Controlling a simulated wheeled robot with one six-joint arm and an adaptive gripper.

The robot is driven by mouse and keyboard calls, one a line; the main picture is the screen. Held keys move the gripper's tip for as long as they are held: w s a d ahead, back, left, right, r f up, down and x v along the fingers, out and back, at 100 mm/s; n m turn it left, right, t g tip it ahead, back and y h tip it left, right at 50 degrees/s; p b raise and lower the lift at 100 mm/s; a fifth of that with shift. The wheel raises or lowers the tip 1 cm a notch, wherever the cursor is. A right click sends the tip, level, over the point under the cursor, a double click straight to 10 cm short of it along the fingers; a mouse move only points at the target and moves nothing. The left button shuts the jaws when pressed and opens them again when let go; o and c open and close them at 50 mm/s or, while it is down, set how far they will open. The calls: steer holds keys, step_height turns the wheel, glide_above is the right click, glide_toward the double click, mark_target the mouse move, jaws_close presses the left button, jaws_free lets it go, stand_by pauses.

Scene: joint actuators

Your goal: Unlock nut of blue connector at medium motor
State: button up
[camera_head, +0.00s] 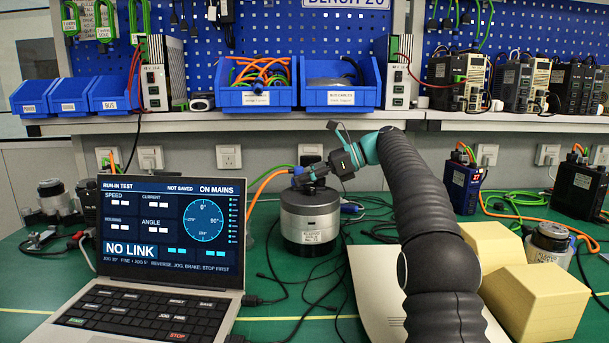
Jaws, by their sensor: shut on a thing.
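A silver and black motor (310,222) stands upright on the green bench in the middle, right of the laptop. An orange cable (268,180) and a green cable run to its top from the left. My gripper (306,176) reaches in from the right, tilted down, with its fingertips at the connectors on top of this motor. It is shut on a connector's nut there. A small blue piece (351,208) shows just right of the motor.
A laptop (160,230) reading "NO LINK" stands at the left. Yellow boxes (535,300) and another silver motor (549,245) are at the right. A blue drive box (461,185) stands behind. Black cables lie around the middle motor. Bins and drives line the shelf (300,122) above.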

steer(key=o, duration=1.2)
steer(key=shift+s+m+t+b, duration=0.1)
steer(key=shift+m+t+b, duration=0.2)
steer(key=shift+b, duration=0.2)
